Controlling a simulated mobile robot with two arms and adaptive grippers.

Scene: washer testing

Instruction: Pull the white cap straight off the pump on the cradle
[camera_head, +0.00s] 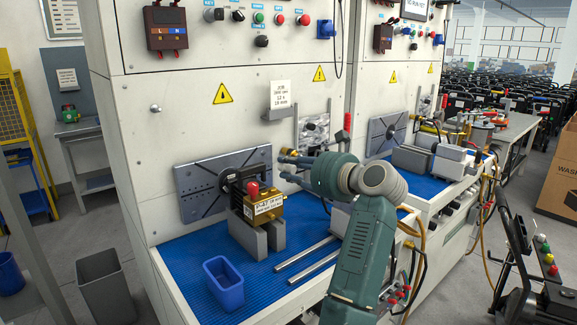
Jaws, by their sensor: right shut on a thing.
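The pump (268,207) is a brass-coloured block with a white label and a red cap or knob on top. It sits on the grey cradle (246,236) on the blue mat. My right gripper (284,165) is just right of the pump and slightly above it, its fingers pointing left towards the backplate. At this size I cannot tell whether the cap touches the pump. My left gripper is out of view.
A blue bin (224,284) stands left of the cradle on the blue mat (190,268). Two metal rails (305,262) lie to the right. A grey slotted plate (205,188) stands behind the pump.

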